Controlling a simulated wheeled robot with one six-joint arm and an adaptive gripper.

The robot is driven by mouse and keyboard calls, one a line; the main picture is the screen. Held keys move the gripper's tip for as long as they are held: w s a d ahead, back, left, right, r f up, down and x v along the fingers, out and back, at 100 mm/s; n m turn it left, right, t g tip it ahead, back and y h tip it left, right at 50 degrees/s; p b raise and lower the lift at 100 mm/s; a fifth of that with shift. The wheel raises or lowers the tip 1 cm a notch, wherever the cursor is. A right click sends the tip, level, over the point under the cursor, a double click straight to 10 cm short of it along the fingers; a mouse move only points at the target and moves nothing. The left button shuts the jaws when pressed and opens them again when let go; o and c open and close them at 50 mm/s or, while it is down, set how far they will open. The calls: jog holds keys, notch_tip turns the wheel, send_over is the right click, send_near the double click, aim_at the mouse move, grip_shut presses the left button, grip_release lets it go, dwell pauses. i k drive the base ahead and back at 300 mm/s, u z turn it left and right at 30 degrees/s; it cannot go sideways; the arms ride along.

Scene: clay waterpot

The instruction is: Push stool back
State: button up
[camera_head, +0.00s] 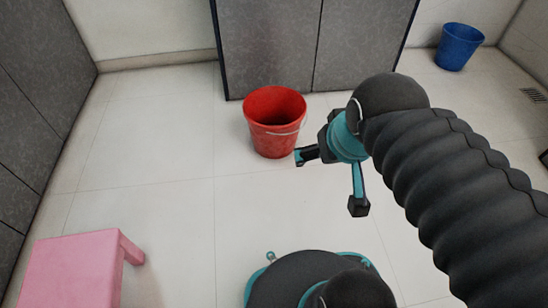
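A pink stool (75,268) stands on the floor at the lower left of the head view. It is cut off by the bottom edge, and one leg shows at its right side. My gripper (328,182) is near the middle of the picture, right of the stool and well apart from it. Its two dark-tipped fingers are spread, with nothing between them. My arm in its ribbed black cover reaches in from the right.
A red bucket (273,124) with a thin handle stands just left of my gripper in the picture. A blue bucket (458,47) stands at the back right. Grey cabinets (268,48) line the back and the left (45,85). White tiled floor (165,170) is clear between stool and red bucket.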

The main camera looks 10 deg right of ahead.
aim_at(83, 269)
jog(key=k, duration=0.55)
jog(key=u, duration=2.05)
jog(key=k, duration=0.35)
jog(key=z, duration=1.35)
jog(key=i, duration=0.65)
jog(key=u, duration=0.55)
jog(key=i, duration=0.55)
jog(key=u, duration=0.65)
